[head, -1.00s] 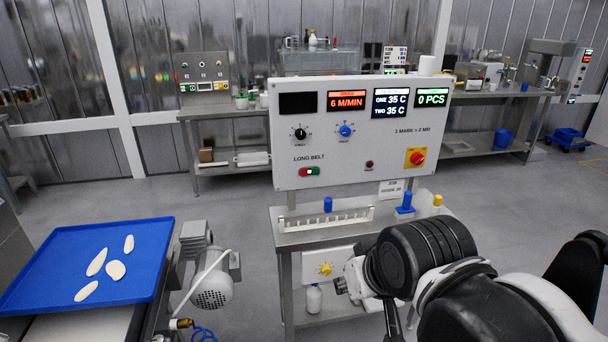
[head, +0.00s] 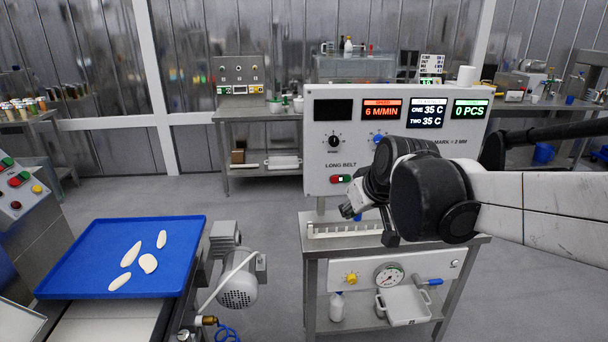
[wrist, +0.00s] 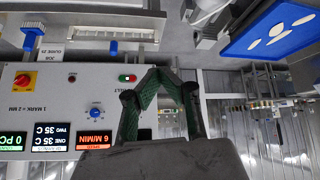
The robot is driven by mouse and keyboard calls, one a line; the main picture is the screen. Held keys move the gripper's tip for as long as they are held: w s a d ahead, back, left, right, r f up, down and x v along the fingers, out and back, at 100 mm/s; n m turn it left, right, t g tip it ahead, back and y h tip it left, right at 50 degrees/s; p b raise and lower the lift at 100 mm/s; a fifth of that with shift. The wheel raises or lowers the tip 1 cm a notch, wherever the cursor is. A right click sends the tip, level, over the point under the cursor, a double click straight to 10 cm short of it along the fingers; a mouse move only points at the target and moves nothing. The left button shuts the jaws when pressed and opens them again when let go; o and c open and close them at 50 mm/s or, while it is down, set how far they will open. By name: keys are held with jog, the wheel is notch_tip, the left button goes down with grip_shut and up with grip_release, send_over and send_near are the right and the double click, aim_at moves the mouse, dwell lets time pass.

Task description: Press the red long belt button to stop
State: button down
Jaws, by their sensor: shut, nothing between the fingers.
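The long belt button (head: 340,178) is a small switch with a red left part and a green right part. It sits low on the left of the white control panel (head: 318,140), under the "LONG BELT" label. In the wrist view, which is upside down, the button (wrist: 127,77) shows just left of my fingertips, its red part on the right. My gripper (wrist: 160,73) is shut and empty, pointing toward the panel. It appears apart from the button. In the head view my dark wrist stands right of the button and hides the panel's lower right.
A red emergency knob on yellow (wrist: 23,80) and a blue dial (wrist: 96,113) are on the same panel. A slotted white rail (head: 330,230) lies on the bench below it. A blue tray (head: 75,288) with several pale pieces is at left.

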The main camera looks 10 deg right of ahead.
aim_at(334, 179)
jog(key=w+d+f+n, duration=0.1)
jog(key=w+f, duration=0.4)
jog(key=w, duration=0.5)
jog(key=w+d+f+n+t, duration=0.1)
jog(key=w+d+f, duration=0.3)
jog(key=w, duration=0.5)
jog(key=w+d+f+n+y, duration=0.1)
jog(key=w+d+f+n, duration=0.1)
jog(key=w+f, duration=0.4)
jog(key=w, duration=0.4)
jog(key=shift+w+d+f+p, duration=0.35)
jog(key=shift+d+f, duration=0.05)
jog(key=shift+w+d+p, duration=0.2)
jog(key=shift+w+p, duration=0.05)
jog(key=shift+w, duration=1.95)
jog(key=shift+w+d+p, duration=0.15)
jog(key=shift+w+p, duration=0.05)
jog(key=shift+w, duration=2)
jog(key=shift+w, duration=0.15)
jog(key=shift+w, duration=0.25)
